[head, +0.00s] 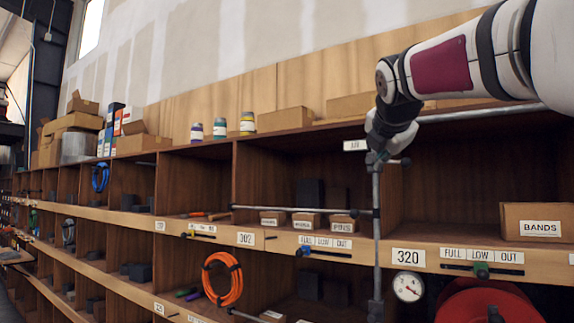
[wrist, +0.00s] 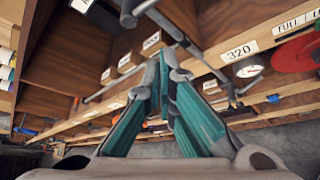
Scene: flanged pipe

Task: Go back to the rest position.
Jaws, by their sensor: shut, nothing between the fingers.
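My gripper (wrist: 160,66) shows in the wrist view with its two teal-lined fingers together at the tips and nothing between them. In the head view my arm comes in from the upper right, and my gripper (head: 391,135) is at its end, by the top of a grey upright pipe (head: 377,250). The fingertips are hard to make out there. A thin horizontal pipe (head: 290,208) meets the upright one at a joint. The grey pipework (wrist: 178,36) passes behind the fingertips in the wrist view; I cannot tell whether they touch it.
Wooden shelving with open compartments fills the view. A carton marked BANDS (head: 540,222) stands at right, above a round gauge (head: 408,286) and a red reel (head: 488,304). An orange hose coil (head: 223,279) hangs lower left. Cans and boxes (head: 285,119) line the top shelf.

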